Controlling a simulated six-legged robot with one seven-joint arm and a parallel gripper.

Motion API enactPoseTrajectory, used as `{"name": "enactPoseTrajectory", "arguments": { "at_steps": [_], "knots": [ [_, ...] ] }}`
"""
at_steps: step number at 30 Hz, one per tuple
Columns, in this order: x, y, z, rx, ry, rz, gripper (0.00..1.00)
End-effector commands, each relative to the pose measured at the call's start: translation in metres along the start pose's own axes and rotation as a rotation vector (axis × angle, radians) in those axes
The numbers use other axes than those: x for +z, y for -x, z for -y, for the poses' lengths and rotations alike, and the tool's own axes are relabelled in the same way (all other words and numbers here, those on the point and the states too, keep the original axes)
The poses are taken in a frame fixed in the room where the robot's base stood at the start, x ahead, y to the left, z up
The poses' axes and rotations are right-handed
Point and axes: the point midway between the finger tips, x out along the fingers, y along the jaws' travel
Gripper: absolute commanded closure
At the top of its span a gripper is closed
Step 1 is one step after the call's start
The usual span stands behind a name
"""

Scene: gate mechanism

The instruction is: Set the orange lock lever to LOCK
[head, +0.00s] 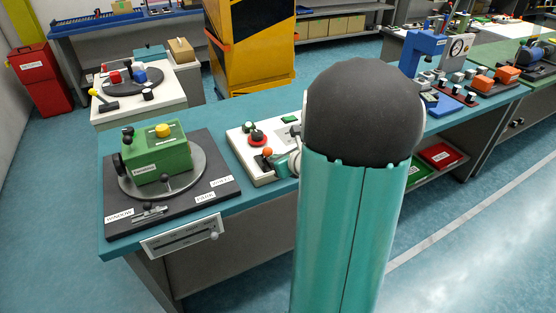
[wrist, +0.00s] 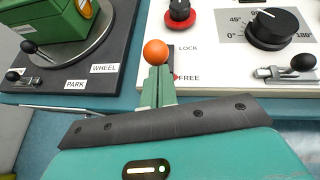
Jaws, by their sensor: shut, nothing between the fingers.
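The orange ball knob of the lock lever (wrist: 155,52) shows in the wrist view just beyond the tips of my gripper (wrist: 157,72). The green fingers are shut with nothing between them. I cannot tell for sure whether fingers and ball touch. In the head view the orange ball (head: 267,152) shows at the left of my gripper (head: 281,162), on the white panel.
The white panel (wrist: 220,70) also carries a red-based black knob (wrist: 180,12), a black dial (wrist: 272,27) and a latch with a black ball (wrist: 302,62). Left stands a dark plate (wrist: 60,68) with a green box (wrist: 45,18) and a small lever (wrist: 28,47).

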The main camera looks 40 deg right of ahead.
Motion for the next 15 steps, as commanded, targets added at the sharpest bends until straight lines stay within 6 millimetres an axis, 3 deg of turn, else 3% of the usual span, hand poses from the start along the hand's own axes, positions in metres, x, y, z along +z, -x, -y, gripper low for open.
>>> {"name": "enactPoseTrajectory", "arguments": {
  "at_steps": [15],
  "knots": [
    [0.0103, -0.0022, 0.0013, 0.011, -0.008, -0.081, 1.0]
  ]
}}
